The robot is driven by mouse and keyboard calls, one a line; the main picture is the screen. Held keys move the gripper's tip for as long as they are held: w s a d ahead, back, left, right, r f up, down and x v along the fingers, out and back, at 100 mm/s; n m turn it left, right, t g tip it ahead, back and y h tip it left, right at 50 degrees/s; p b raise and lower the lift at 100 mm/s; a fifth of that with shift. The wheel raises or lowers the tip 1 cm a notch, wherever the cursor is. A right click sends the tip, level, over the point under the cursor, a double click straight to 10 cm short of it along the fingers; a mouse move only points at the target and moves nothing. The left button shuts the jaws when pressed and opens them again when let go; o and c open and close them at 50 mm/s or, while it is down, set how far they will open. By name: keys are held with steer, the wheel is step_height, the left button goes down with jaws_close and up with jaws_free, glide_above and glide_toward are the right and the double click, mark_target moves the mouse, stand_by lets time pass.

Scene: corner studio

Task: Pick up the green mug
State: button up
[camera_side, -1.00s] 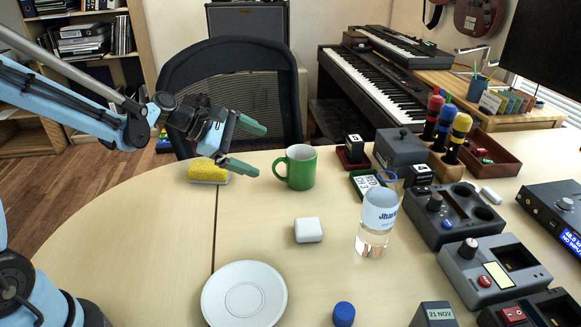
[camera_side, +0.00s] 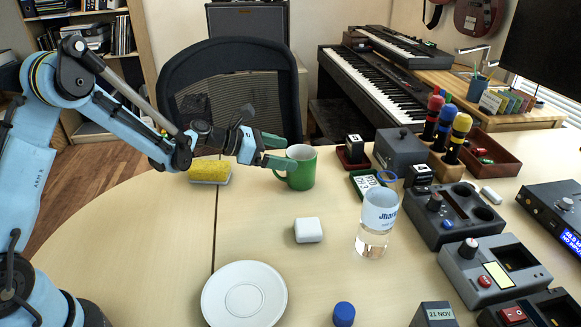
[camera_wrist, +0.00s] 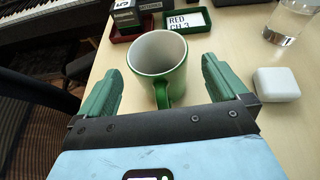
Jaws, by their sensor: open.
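The green mug (camera_side: 302,168) stands upright on the table near its far edge, with its handle on the left in the side view. In the wrist view the mug (camera_wrist: 158,58) is empty, with a pale inside, and its handle points toward my gripper. My gripper (camera_side: 284,152) is open, with green fingers at the mug's left side. In the wrist view the gripper (camera_wrist: 158,85) has one finger to each side of the mug and its handle. A gap shows between each finger and the mug.
A yellow sponge (camera_side: 209,171) lies left of the mug. A white block (camera_side: 308,230), a glass of water (camera_side: 376,222) and a white saucer (camera_side: 244,294) stand nearer. Small trays and grey devices (camera_side: 400,150) crowd the right. The table between saucer and sponge is clear.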

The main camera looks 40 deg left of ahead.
mark_target(315, 152)
steer(key=shift+x, duration=2.65)
steer(key=shift+a, duration=0.15)
steer(key=c, duration=1.1)
steer(key=shift+r, duration=0.15)
steer(key=shift+r, duration=1.05)
steer(key=s+d+r, duration=0.6)
steer(key=d+r, duration=0.2)
steer(key=d, duration=0.1)
steer(key=shift+s+d+r, duration=0.25)
steer(key=shift+d, duration=0.05)
steer(key=shift+r, duration=0.15)
